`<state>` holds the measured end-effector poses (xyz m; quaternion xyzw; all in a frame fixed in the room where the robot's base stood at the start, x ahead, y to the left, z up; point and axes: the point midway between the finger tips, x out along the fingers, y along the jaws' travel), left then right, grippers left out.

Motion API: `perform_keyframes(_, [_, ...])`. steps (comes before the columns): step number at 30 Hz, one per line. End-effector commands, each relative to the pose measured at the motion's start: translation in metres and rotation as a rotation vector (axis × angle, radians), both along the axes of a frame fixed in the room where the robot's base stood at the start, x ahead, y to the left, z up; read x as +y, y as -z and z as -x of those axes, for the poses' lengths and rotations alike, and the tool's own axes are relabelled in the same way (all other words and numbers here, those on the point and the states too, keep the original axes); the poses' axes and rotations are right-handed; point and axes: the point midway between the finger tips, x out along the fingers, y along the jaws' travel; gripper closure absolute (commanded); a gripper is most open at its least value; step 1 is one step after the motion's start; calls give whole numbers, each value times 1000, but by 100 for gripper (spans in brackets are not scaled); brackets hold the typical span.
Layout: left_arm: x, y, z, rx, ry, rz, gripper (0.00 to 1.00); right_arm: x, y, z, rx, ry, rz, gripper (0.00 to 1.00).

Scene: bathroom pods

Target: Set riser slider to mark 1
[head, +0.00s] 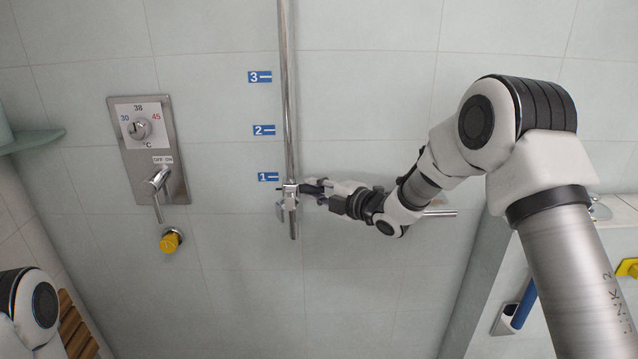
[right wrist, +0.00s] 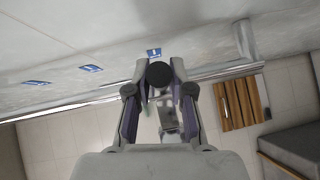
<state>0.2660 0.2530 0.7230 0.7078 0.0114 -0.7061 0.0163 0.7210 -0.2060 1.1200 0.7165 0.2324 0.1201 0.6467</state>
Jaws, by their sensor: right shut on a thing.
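The chrome riser rail (head: 287,100) runs down the tiled wall. The slider (head: 288,197) sits near the rail's lower end, a little below the blue plate of mark 1 (head: 268,177). Mark 2 (head: 263,130) and mark 3 (head: 260,77) are higher up, left of the rail. My right gripper (head: 312,188) reaches in from the right and is shut on the slider's dark part. In the right wrist view, a round black knob (right wrist: 160,75) shows between the fingers. My left gripper is out of view.
A shower control panel (head: 150,150) with a dial and lever is left of the rail, with a yellow knob (head: 171,240) below it. A horizontal bar (head: 440,213) is behind my right wrist. A wooden slatted seat (head: 78,327) is at lower left.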

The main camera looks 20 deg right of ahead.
Motion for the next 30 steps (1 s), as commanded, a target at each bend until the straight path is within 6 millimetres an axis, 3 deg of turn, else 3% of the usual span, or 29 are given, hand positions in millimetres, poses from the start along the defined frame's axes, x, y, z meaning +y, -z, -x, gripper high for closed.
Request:
perform_keyframes(6, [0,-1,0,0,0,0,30,1,5,2,15,-2,3,100])
perform_keyframes(7, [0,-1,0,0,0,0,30,1,5,2,15,-2,3,72])
perform_keyframes(9, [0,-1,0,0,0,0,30,1,5,2,15,-2,3,52])
perform_keyframes(20, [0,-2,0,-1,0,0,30,-3,2,6,10,0,1,52])
perform_keyframes(23, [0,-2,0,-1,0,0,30,-11,-1,18,10,2,0,52])
perform_keyframes(30, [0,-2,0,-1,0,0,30,-40,-10,72,11,1,-4,52])
